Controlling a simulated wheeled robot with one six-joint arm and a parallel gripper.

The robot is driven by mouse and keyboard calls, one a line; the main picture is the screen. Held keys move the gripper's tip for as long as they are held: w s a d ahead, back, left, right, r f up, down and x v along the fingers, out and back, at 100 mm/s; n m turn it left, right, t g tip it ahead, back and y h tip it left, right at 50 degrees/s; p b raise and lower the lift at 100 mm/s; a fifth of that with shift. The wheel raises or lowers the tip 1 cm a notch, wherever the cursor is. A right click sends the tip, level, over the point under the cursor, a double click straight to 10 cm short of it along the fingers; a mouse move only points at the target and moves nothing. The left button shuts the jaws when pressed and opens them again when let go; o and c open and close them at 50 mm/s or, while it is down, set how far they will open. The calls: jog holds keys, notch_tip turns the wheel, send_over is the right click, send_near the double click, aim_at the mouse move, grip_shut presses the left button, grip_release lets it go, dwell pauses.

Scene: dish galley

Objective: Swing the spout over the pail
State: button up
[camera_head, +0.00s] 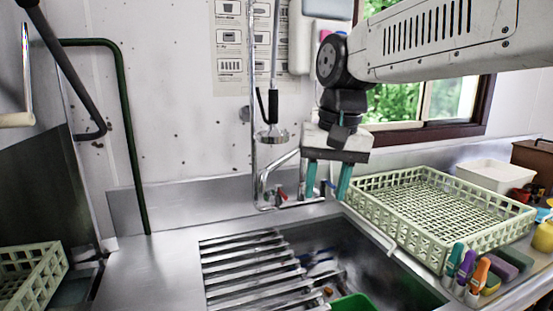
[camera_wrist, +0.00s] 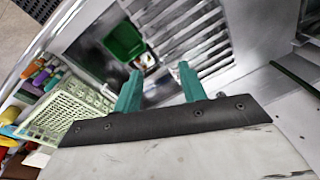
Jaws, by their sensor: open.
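In the head view the silver spout (camera_head: 279,167) belongs to the wall tap behind the sink. It slants up to the right, and its far end passes close to or behind my gripper. The green pail (camera_head: 352,303) stands low in the sink at the bottom edge, mostly cut off. The wrist view shows the pail (camera_wrist: 122,40) from above, beside the slatted rack. My gripper (camera_head: 326,194) is open, with two teal fingers pointing down, just right of the tap. Its fingers show empty in the wrist view (camera_wrist: 160,72). I cannot make out the spout there.
A slatted rack (camera_head: 250,268) covers the sink's left part. A pale green dish crate (camera_head: 435,195) stands on the right, with several coloured markers (camera_head: 463,272) at its front. A spray head (camera_head: 271,135) hangs above the tap. Bare steel counter lies left of the rack.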

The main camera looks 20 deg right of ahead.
aim_at(274, 163)
jog(key=w+r+m+y, duration=0.1)
jog(key=w+r+m, duration=0.2)
jog(key=w, duration=0.7)
jog(key=w+r+m, duration=0.2)
jog(key=w+r, duration=0.1)
jog(key=w, duration=0.7)
jog(key=f, duration=0.2)
jog(key=w+a+f, duration=0.1)
jog(key=f, duration=0.2)
jog(key=w+a+f, duration=0.1)
jog(key=f, duration=0.2)
jog(key=shift+d, duration=0.1)
grip_shut()
